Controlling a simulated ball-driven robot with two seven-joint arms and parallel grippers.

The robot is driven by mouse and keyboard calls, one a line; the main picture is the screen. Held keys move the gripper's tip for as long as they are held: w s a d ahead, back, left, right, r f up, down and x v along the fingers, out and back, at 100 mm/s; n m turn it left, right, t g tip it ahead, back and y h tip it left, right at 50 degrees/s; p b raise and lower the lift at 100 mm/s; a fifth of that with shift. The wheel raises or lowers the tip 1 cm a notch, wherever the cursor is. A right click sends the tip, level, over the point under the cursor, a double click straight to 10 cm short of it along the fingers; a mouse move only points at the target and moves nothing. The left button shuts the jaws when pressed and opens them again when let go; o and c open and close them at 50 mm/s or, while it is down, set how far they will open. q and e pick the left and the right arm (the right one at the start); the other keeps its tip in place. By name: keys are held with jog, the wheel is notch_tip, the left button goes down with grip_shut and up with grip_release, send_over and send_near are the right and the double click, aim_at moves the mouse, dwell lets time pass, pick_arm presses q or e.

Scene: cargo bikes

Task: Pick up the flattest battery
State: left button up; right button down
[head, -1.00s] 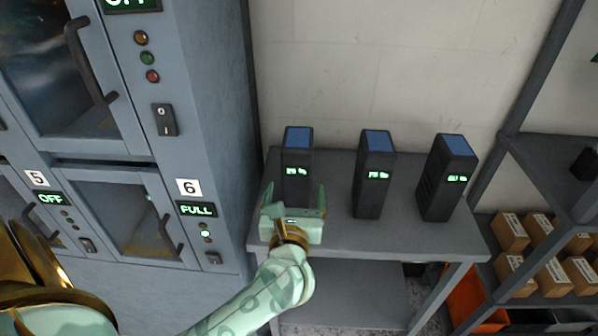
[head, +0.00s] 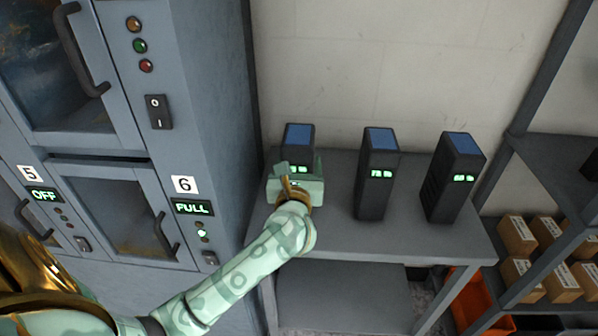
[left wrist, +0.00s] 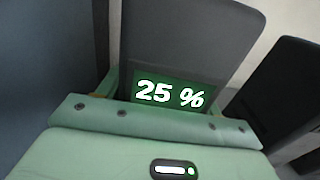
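Three dark batteries with blue tops and green displays stand upright on a grey table: left (head: 298,135), middle (head: 376,190) and right (head: 453,180). In the left wrist view the left battery (left wrist: 185,45) reads 25 %. The other two readings are too small to make out. My left gripper (head: 298,168) is at the left battery's front. In the left wrist view its fingers (left wrist: 160,95) lie close against both sides of that battery, which still stands on the table. The gripper body hides its lower part. My right gripper is not in view.
The grey table (head: 420,240) has free room in front of the middle and right batteries. A charging cabinet (head: 215,100) stands close on the left, with bay 6 showing FULL and bay 5 OFF. A shelf (head: 560,170) with cardboard boxes (head: 518,235) is on the right.

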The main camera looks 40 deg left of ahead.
pick_arm(q)
grip_shut()
jog(key=shift+r, duration=0.2)
